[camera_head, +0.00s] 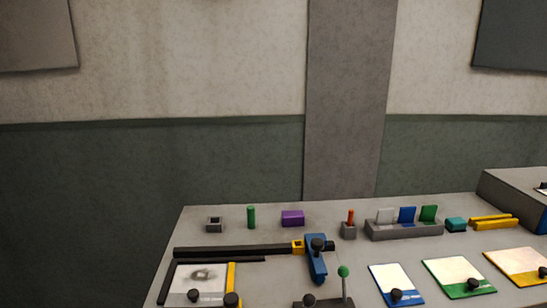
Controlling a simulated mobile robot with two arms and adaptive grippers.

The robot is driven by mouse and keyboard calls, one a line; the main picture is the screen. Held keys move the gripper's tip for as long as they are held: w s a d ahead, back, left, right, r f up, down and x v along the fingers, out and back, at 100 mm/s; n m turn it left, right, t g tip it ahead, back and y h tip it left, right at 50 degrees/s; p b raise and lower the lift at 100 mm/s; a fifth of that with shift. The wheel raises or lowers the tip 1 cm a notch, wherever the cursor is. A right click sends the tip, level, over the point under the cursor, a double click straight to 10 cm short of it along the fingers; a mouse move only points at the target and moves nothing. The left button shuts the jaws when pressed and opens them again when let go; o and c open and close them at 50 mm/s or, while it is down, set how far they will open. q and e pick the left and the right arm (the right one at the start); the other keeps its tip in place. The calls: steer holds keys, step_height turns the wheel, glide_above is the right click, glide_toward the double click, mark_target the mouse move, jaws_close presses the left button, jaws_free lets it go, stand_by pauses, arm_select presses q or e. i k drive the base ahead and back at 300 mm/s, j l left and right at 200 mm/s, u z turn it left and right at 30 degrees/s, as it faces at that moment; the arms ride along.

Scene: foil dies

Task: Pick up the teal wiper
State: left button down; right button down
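The teal wiper (456,224) is a small teal block lying on the grey table, toward the back right. It sits between the grey slotted rack and a pair of yellow bars, apart from the rack. Neither of my grippers shows in the head view.
The grey rack (405,231) holds upright white, blue and green plates. Yellow bars (492,221) lie right of the wiper. A raised grey box (517,196) stands at the right. Knobbed blue (387,271), green (440,268) and yellow-orange (531,279) plates lie in front. A purple block (293,218) is further left.

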mark_target(455, 224)
steer(key=z, duration=1.3)
steer(key=l+u, duration=0.15)
steer(key=u, duration=0.3)
steer(key=i+l+u, duration=0.1)
steer(key=u, duration=0.35)
steer(key=l+u, duration=0.25)
steer(key=u, duration=0.2)
steer(key=l+u, duration=0.15)
steer(key=u, duration=0.3)
steer(key=k+l+u, duration=0.3)
steer(key=l, duration=0.35)
steer(key=k+l+u, duration=0.25)
steer(key=l, duration=0.35)
steer(key=k+l+u, duration=0.3)
steer(key=l, duration=0.2)
steer(key=k+l+u, duration=0.25)
steer(key=k+l, duration=0.2)
